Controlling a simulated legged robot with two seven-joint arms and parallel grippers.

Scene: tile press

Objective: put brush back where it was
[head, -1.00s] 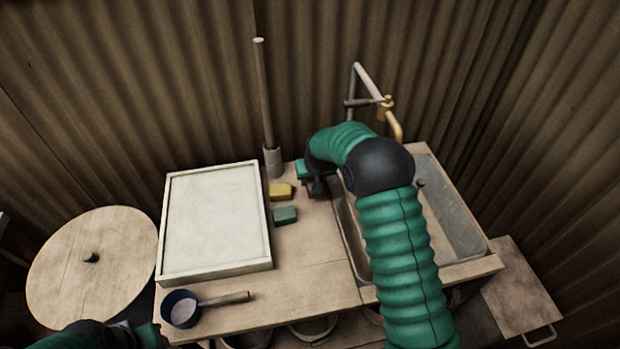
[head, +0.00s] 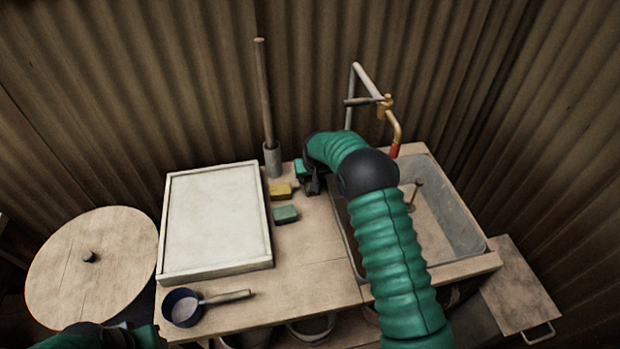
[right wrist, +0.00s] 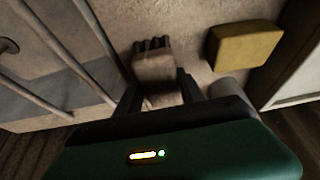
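The brush (right wrist: 155,68), a pale block with dark bristles, shows in the right wrist view between the two fingers of my right gripper (right wrist: 160,88). The fingers lie close along both its sides, and the gripper looks shut on it. The bristles point up in that view. In the head view my right gripper (head: 313,186) is low over the counter strip between the yellow block and the sink; it hides the brush there. Whether the brush touches the counter cannot be told. My left gripper (head: 130,338) is at the bottom left edge, mostly cut off.
A yellow block (head: 280,191) and a green block (head: 286,214) lie beside my right gripper. A framed white board (head: 214,218), a pan (head: 183,308), a pole in a holder (head: 272,160) and the sink (head: 452,205) with its tap (head: 394,130) surround the clear front counter.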

